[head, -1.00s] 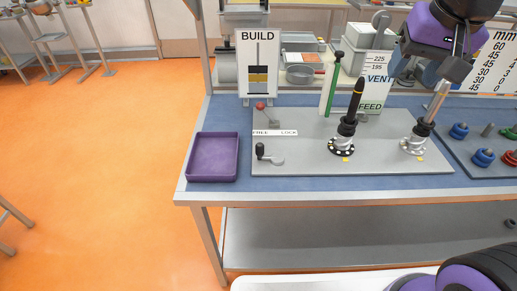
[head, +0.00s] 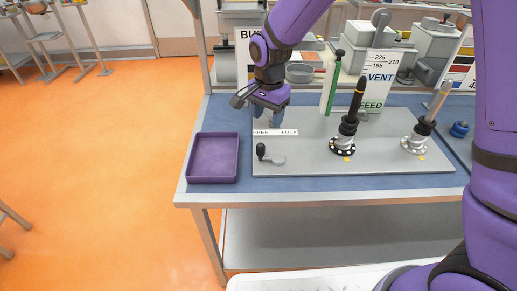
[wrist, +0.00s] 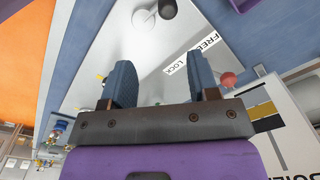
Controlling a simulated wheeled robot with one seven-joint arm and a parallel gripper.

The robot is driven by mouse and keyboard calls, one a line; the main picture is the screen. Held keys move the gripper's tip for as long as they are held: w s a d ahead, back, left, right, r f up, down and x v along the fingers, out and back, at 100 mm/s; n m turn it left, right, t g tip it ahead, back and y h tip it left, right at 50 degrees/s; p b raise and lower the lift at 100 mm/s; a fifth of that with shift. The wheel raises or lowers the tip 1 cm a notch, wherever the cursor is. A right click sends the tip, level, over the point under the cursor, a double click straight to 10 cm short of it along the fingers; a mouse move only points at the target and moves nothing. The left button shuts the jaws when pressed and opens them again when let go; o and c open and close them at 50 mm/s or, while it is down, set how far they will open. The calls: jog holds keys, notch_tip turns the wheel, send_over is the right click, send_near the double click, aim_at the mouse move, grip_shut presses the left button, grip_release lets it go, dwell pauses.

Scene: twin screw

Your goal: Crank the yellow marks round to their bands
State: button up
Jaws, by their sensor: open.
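My gripper (head: 266,112) is open and empty, pointing down over the back left of the grey plate (head: 310,160). In the wrist view, the red knob (wrist: 228,79) of the FREE/LOCK lever shows just right of the right finger, outside the jaws; in the head view my gripper hides it. The label (head: 275,132) lies in front. A crank with a black handle (head: 262,151) stands at the front left. A black post with a yellow band (head: 356,105) rises from a black-and-white dial (head: 342,147); a copper-coloured post (head: 437,103) stands on the right dial (head: 414,146). Yellow marks (head: 347,159) lie before both dials.
A purple tray (head: 235,158) sits left of the plate. A green upright rod (head: 332,85) and the VENT/FEED sign (head: 377,75) stand behind the plate. The BUILD sign (head: 243,50) is mostly hidden by my arm. Plate space between crank and left dial is clear.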

aim_at(261, 144)
jog(key=a+f, duration=0.1)
jog(key=f, duration=0.1)
jog(key=shift+w+a+f, duration=0.15)
jog(key=shift+a+f, duration=0.2)
jog(key=shift+a, duration=0.05)
notch_tip(261, 144, down, 10)
jog(key=shift+f, duration=0.2)
jog(key=c, duration=0.9)
